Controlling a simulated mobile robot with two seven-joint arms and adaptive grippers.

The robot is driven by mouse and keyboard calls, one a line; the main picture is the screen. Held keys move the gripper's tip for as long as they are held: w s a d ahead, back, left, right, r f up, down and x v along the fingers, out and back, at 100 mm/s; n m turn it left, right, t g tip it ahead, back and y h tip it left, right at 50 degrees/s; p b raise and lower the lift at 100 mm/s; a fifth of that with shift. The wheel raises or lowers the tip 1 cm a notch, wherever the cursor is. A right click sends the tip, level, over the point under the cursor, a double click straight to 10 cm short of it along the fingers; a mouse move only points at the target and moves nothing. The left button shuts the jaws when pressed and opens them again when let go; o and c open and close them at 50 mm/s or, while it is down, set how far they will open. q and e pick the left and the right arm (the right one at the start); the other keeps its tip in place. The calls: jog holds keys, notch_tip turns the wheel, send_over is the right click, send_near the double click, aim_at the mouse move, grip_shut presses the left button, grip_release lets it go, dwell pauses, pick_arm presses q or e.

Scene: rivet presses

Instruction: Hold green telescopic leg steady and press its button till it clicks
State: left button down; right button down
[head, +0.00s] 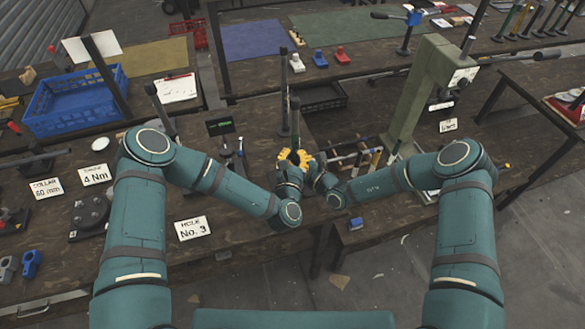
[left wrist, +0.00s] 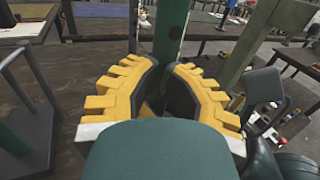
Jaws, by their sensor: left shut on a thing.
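The green telescopic leg (head: 295,118) stands upright as a dark green tube near the middle of the head view. It also shows in the left wrist view (left wrist: 171,35), rising between the yellow toothed fingers. My left gripper (head: 292,157) is shut around it; its fingers also show in the left wrist view (left wrist: 163,88). The leg's lower part is hidden behind my gripper and wrist. I cannot make out the button. My right gripper (head: 319,162) is close beside the left one, on its right, mostly hidden by the wrists. I cannot tell its jaw state.
A tall grey-green press (head: 412,95) stands to the right. A black pole (head: 283,85) rises just behind the leg. A blue crate (head: 75,103) and label cards, including a "Hole No. 3" card (head: 193,228), lie on the left bench. A small blue block (head: 356,223) sits in front right.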

pick_arm(q)
jog(key=s+a, duration=0.1)
jog(key=s, duration=1.2)
jog(key=shift+s+a, duration=0.25)
jog(key=shift+s, duration=0.15)
pick_arm(e)
jog(key=c, duration=1.1)
grip_release()
jog(key=shift+o, duration=0.2)
